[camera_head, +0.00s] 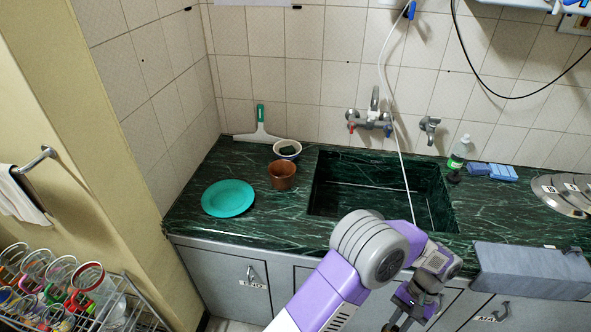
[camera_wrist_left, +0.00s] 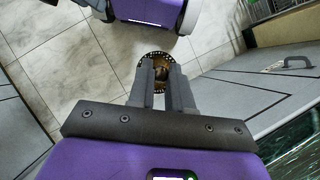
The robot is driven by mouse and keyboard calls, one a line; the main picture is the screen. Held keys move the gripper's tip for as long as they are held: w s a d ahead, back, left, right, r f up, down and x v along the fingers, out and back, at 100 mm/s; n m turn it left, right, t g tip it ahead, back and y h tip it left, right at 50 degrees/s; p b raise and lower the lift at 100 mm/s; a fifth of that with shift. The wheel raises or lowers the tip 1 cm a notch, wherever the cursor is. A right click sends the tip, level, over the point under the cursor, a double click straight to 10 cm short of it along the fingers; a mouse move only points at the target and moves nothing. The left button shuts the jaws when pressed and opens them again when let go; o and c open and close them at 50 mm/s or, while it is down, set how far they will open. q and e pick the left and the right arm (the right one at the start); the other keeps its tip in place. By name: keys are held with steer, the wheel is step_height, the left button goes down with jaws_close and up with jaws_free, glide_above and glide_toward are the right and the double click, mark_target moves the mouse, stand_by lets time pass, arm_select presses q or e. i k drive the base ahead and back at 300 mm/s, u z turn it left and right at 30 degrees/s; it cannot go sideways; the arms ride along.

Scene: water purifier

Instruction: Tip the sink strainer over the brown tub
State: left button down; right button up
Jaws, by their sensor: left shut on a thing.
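The brown tub (camera_head: 282,176) stands upright on the green marble counter, left of the sink basin, in the head view. My left gripper (camera_head: 414,303) hangs low in front of the counter's front edge, to the right of the tub and well away from it. In the left wrist view my left gripper (camera_wrist_left: 160,66) is shut on the sink strainer (camera_wrist_left: 144,75), a round piece with a perforated rim, with floor tiles beyond it. I cannot make out the strainer in the head view. My right gripper is not in view.
A teal plate (camera_head: 228,198) lies left of the tub, and a small bowl (camera_head: 287,149) stands behind it. The sink basin (camera_head: 375,190) is to its right. A bottle (camera_head: 459,152) and blue sponges (camera_head: 492,171) stand farther right. A dish rack (camera_head: 75,300) is at lower left.

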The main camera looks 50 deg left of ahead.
mark_target(282, 172)
steer(key=z, duration=0.7)
steer(key=i, duration=0.6)
steer(key=u, duration=1.1)
